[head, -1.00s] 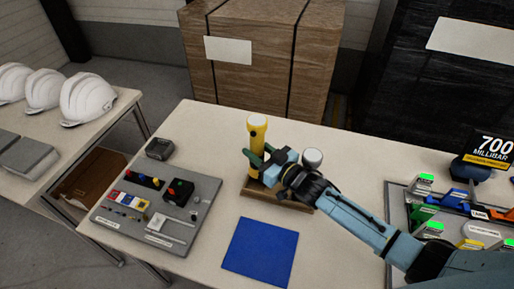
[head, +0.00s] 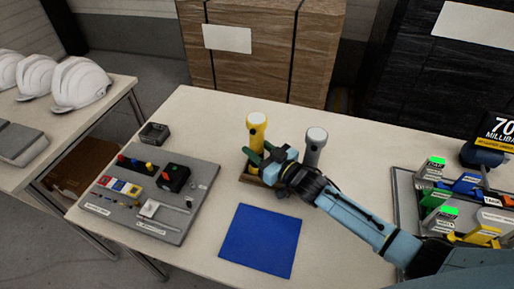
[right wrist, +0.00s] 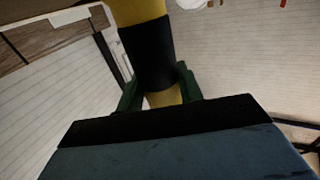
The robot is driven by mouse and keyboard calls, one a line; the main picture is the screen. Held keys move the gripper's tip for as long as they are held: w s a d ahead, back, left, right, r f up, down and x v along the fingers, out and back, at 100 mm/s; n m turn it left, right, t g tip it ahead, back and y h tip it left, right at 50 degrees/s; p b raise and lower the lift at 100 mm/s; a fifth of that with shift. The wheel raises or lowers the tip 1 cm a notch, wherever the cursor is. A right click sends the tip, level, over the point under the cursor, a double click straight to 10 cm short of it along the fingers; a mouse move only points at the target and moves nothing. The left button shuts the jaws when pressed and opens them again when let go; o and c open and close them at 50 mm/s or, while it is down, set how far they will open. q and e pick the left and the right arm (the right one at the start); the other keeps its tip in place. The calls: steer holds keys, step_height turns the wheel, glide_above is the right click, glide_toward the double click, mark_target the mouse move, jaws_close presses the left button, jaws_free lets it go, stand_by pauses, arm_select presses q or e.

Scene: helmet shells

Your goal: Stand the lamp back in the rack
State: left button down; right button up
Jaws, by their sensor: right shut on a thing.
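A yellow lamp (head: 257,129) stands upright at the wooden rack (head: 252,181) in the middle of the table. My right gripper (head: 258,158) has its green fingers around the lamp's body and is shut on it. In the right wrist view the lamp (right wrist: 145,15), yellow with a black band, is between the two fingers (right wrist: 160,90). A grey lamp (head: 316,139) stands upright just right of my gripper. My gripper and arm hide much of the rack, so I cannot tell whether the yellow lamp's base is fully seated. My left gripper is out of view.
A blue mat (head: 260,240) lies in front of the rack. A grey board (head: 150,200) with small parts is at the left, with a small dark tray (head: 154,133) behind it. A holder with coloured tools (head: 450,205) is at the right.

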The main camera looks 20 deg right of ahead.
mark_target(264, 129)
steer(key=shift+f+b, duration=0.4)
steer(key=shift+f, duration=0.05)
steer(key=o, duration=1.3)
steer(key=shift+f, duration=0.1)
step_height(264, 129, up, 10)
steer(key=p, duration=0.9)
steer(key=shift+p, duration=0.4)
